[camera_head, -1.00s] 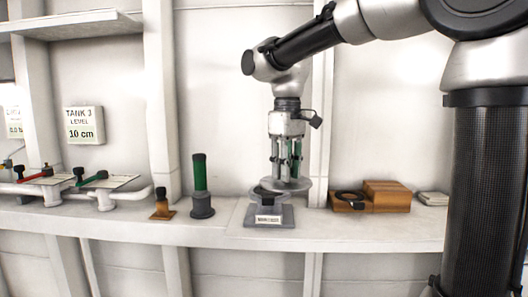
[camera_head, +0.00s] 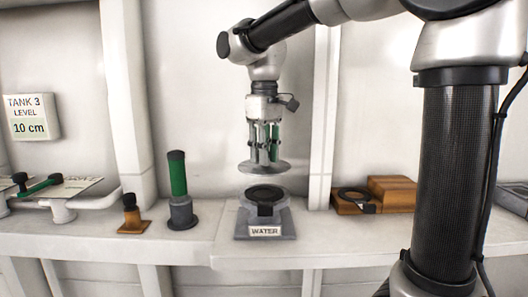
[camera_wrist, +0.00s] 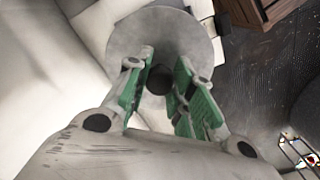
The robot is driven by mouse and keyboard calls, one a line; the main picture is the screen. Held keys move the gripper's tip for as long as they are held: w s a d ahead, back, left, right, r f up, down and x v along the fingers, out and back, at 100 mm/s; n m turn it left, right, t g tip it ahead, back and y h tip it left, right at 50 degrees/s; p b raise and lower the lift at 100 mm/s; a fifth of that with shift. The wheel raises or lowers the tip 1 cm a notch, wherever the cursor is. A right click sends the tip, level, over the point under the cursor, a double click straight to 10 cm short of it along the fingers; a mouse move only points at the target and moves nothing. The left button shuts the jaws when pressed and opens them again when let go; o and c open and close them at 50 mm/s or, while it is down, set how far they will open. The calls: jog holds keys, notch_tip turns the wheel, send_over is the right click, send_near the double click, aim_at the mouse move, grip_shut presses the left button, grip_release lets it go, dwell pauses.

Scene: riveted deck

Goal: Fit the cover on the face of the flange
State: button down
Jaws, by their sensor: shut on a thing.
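The cover is a grey round disc (camera_head: 250,168) with a dark knob (camera_wrist: 159,80) at its centre. My gripper (camera_head: 264,155) is shut on this knob, its green-padded fingers on either side in the wrist view. The cover hangs roughly level above the flange (camera_head: 245,213), with a clear gap between them. The flange is a grey fitting on a square base labelled WATER, standing on the shelf. A black ring with a tab (camera_head: 265,208) lies on its upward face. The cover's underside is hidden.
To the left stand a green-topped cylinder (camera_head: 177,175) and a small orange-brown stand with a black knob (camera_head: 131,215). To the right, another black ring (camera_head: 354,195) lies on a wooden block (camera_head: 391,194). The white wall is close behind.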

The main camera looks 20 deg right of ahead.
jog(key=shift+f, duration=2.45)
jog(key=shift+f, duration=0.9)
dwell(0.3)
jog(key=c, duration=1.2)
grip_release()
jog(key=shift+o, duration=0.2)
notch_tip(320, 180, up, 12)
jog(key=shift+r, duration=0.1)
